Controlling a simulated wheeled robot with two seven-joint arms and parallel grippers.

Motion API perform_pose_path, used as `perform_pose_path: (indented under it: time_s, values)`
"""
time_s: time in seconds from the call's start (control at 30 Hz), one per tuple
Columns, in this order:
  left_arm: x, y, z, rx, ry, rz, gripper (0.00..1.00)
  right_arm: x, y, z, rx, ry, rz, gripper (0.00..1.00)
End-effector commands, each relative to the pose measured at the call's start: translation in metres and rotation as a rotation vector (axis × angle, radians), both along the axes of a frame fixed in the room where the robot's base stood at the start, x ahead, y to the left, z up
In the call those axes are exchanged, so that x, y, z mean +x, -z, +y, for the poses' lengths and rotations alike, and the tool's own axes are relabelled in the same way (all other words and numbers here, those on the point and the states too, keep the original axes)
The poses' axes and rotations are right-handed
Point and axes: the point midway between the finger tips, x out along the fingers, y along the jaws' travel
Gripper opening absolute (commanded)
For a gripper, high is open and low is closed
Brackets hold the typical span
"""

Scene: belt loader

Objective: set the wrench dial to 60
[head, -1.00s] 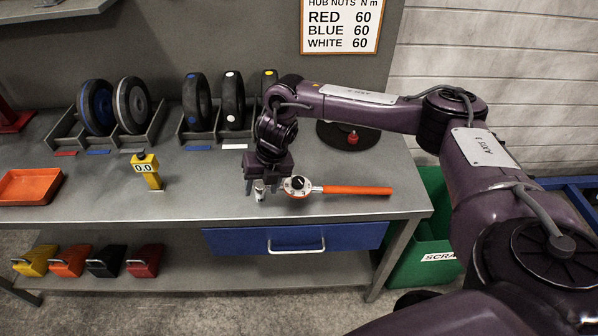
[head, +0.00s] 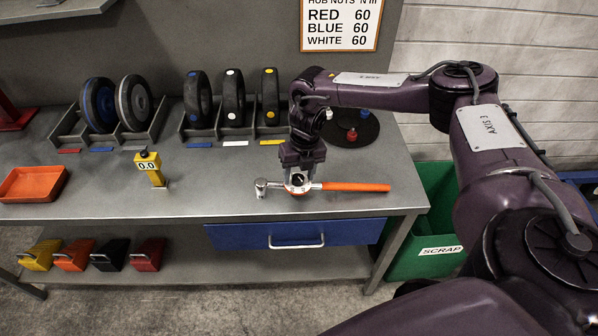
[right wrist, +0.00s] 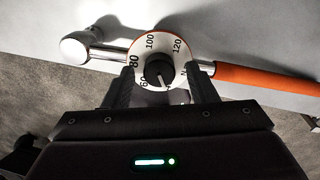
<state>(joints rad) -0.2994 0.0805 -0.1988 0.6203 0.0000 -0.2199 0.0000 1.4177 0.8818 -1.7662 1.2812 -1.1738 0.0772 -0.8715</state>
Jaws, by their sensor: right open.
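The torque wrench lies on the bench near its front edge, with an orange handle (head: 355,187) to the right and a silver head (head: 262,186) to the left. Its round white dial (right wrist: 150,45) shows numbers including 60, 80, 100 and 120, and a black knob (right wrist: 158,72) at its centre. The knob's light pointer mark points toward the lower side; the number there is hidden. My right gripper (right wrist: 158,82) is open, with its fingers on either side of the knob. In the head view, the right gripper (head: 298,178) is over the dial. My left gripper is not in view.
A yellow post (head: 150,167) with a 0.0 display and an orange tray (head: 33,183) stand on the left. Wheels (head: 233,98) sit in racks behind. A sign (head: 341,25) reads red, blue and white 60. The bench's middle is clear.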

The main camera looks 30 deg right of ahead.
Motion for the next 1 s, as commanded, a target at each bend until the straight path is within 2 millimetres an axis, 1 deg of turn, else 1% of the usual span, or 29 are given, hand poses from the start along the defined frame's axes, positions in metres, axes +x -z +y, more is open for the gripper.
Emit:
perform_pose_path:
  time_s: [0.23,0.5,0.57,0.6,0.83,1.0]
  values:
    - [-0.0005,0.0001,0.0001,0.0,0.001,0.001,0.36,-0.0002,0.0016,0.0001,0.0,0.0,0.001,0.52]
    - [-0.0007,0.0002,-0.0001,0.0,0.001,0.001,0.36,-0.0001,0.0014,0.0002,0.0,0.0,0.0,0.17]
    - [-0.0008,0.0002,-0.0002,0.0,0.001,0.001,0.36,-0.0002,0.0014,0.0001,-0.001,0.0,0.0,0.09]
    - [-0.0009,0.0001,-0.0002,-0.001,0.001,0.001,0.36,-0.0002,0.0014,0.0001,-0.001,0.0,0.0,0.07]
    - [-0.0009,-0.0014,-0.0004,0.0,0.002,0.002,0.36,-0.0005,0.0013,0.0001,0.0,0.023,0.004,0.07]
    - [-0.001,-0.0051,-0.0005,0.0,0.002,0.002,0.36,-0.0006,0.0009,0.0001,0.002,0.094,0.012,0.07]
